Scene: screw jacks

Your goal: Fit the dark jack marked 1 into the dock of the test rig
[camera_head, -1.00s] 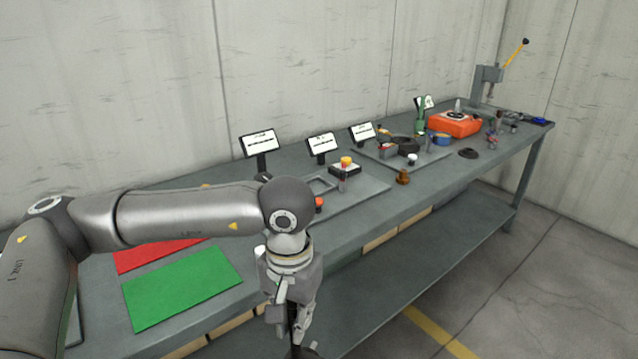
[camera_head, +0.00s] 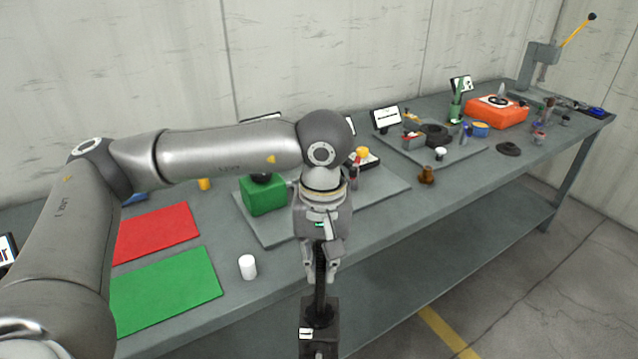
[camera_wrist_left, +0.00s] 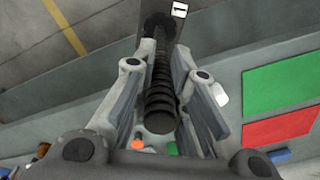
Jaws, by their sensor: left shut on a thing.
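My left gripper (camera_head: 320,272) is shut on the threaded screw of the dark jack (camera_head: 320,322). The jack hangs upright in front of the workbench's front edge, its block-shaped base lowest. The base carries a small white label whose mark is too small to read. In the left wrist view the ribbed dark screw (camera_wrist_left: 161,85) runs between the fingers, with the base and label at the top. The rig's grey plate (camera_head: 385,196) lies on the bench behind the gripper, with a green block (camera_head: 264,195) on its left. The dock is hidden behind my left arm. My right gripper is out of view.
A red mat (camera_head: 157,232), a green mat (camera_head: 165,290) and a white cylinder (camera_head: 247,267) lie on the bench at left. A brown piece (camera_head: 427,175) stands right of the plate. Farther right are an orange box (camera_head: 497,111) and a lever press (camera_head: 540,65). A lower shelf runs beneath.

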